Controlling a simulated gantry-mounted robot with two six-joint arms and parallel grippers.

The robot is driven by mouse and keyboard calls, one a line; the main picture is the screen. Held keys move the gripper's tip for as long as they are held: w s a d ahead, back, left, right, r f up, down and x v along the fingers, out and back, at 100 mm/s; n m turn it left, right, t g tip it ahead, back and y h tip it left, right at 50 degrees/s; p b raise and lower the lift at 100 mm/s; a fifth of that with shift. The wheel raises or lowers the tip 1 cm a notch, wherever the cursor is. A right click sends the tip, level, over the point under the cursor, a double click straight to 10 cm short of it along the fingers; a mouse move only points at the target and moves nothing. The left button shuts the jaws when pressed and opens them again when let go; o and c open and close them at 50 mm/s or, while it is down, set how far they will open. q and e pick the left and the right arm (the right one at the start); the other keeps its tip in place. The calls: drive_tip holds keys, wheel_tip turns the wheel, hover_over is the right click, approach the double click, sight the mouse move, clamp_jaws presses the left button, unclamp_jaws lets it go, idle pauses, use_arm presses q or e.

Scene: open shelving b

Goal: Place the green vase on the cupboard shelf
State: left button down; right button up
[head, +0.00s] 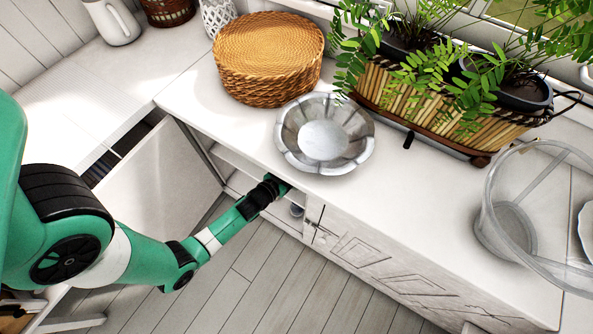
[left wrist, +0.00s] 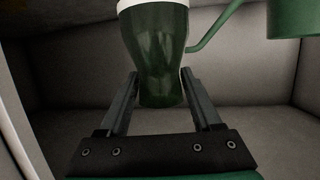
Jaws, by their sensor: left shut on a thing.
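The dark green vase (left wrist: 152,40) with a pale band at the top of the picture shows in the left wrist view. It stands between the two fingers of my left gripper (left wrist: 160,78), which is shut on it. The grey walls of the cupboard interior (left wrist: 245,80) surround it. In the head view my left gripper (head: 276,187) reaches into the open cupboard (head: 240,180) under the counter edge. The vase is mostly hidden there by the counter and the gripper. My right gripper is in neither view.
The cupboard door (head: 160,170) stands open beside my left arm. A green object with a thin curved arm (left wrist: 293,18) is at the upper right of the left wrist view. A metal bowl (head: 323,138) sits on the counter (head: 410,190) above the cupboard, near its edge.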

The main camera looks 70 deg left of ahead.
use_arm(q)
drive_tip(key=f+b, duration=0.3)
drive_tip(key=f, duration=0.1)
drive_tip(key=shift+w+a+b, duration=0.2)
drive_tip(key=shift+b, duration=0.15)
drive_tip(key=shift+s+r, duration=0.1)
drive_tip(key=shift+r, duration=0.1)
drive_tip(key=shift+f, duration=0.15)
drive_tip(key=shift+c, duration=0.3)
unclamp_jaws()
